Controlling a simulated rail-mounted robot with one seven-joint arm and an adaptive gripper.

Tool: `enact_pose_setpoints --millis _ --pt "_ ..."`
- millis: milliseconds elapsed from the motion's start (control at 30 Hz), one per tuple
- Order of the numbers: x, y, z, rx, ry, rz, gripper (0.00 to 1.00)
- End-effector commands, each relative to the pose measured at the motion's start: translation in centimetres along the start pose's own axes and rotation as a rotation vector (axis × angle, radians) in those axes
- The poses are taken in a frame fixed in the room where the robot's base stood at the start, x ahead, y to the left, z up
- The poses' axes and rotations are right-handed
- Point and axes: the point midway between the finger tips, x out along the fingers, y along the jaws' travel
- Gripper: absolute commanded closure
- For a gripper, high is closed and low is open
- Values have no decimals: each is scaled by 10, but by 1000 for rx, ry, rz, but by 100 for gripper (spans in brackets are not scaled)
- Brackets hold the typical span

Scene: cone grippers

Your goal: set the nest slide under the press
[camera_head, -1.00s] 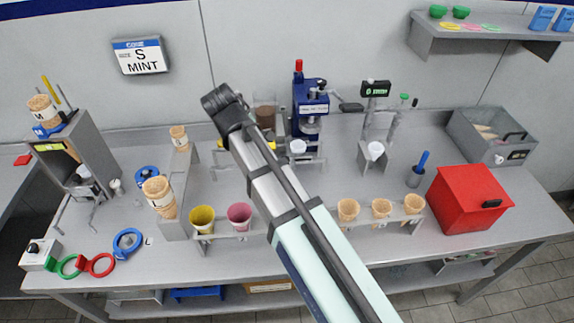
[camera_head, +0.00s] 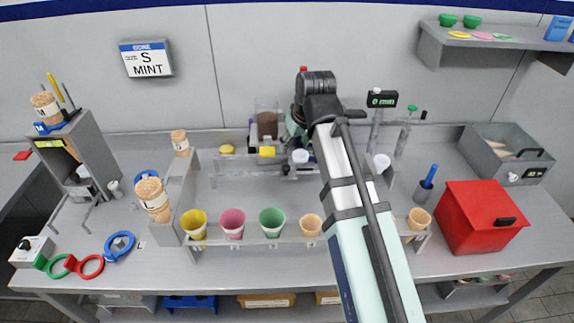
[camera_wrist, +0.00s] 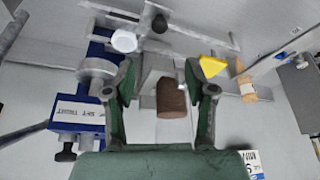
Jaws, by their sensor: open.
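The press is almost wholly hidden behind my arm in the head view; its red top (camera_head: 303,69) shows. In the wrist view the blue press (camera_wrist: 75,115) with a white label stands at the left. What looks like the nest slide is the white round cup-like part (camera_head: 300,157) on a rail before the press; it also shows white in the wrist view (camera_wrist: 124,41), beside a black knob (camera_wrist: 159,23). My gripper (camera_wrist: 161,80) is open, its green fingers spread beside the press. A brown cylinder (camera_wrist: 171,99) shows between the fingers; I cannot tell its depth.
A yellow block (camera_head: 267,151) and the brown jar (camera_head: 267,125) are left of the press. A front rack holds yellow (camera_head: 194,224), pink (camera_head: 232,223) and green (camera_head: 272,221) cups and cones. A red box (camera_head: 480,218) stands right. Bench between rack and rail is clear.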

Motion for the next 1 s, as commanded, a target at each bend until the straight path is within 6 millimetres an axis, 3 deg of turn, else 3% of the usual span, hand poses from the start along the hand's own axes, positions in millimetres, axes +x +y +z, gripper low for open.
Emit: enact_pose_setpoints --millis 700,1000 --pt "107 0 0 -1 -3 0 45" --pt "137 0 0 -1 -1 1 45"
